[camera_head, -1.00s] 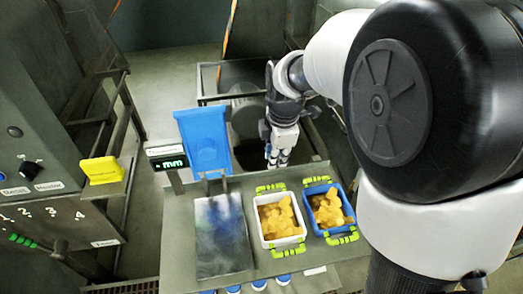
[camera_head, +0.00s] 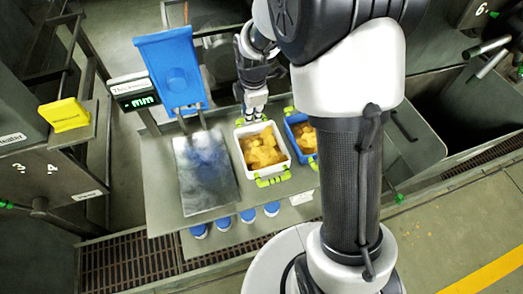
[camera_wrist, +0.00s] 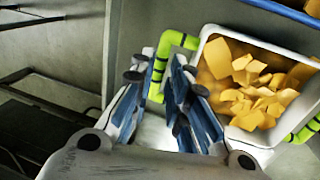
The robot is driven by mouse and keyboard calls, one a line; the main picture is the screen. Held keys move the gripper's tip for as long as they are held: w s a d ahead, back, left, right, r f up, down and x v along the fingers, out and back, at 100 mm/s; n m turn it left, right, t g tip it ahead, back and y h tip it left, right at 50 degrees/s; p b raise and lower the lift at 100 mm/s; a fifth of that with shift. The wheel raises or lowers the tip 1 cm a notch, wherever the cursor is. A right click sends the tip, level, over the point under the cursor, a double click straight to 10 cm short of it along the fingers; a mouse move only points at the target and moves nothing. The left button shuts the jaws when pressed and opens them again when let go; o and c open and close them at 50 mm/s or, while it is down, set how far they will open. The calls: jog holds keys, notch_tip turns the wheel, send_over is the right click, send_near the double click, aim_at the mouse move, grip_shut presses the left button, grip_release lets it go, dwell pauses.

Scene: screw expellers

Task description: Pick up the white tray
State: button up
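The white tray (camera_head: 265,173) stands on the metal table, filled with yellow-orange pieces and fitted with green handles at its near and far ends. It fills the right of the wrist view (camera_wrist: 258,138). My gripper (camera_head: 255,116) points down at the far end of the tray. In the wrist view my gripper's (camera_wrist: 164,68) two blue-padded fingers are apart, with the green far handle (camera_wrist: 175,40) between them. Whether either finger touches the handle is unclear. The head view partly hides that handle behind the gripper.
A blue tray (camera_head: 290,131) of similar pieces stands close on the right, partly behind my arm. A flat metal plate (camera_head: 205,175) lies to the left, below a blue panel (camera_head: 171,70) and a thickness display (camera_head: 135,92).

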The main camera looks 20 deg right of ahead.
jog(key=shift+w+f, duration=0.15)
jog(key=shift+f, duration=0.45)
jog(key=shift+w+f, duration=0.15)
jog(key=shift+f, duration=0.45)
jog(key=shift+r, duration=0.1)
jog(key=shift+c, duration=0.3)
grip_shut()
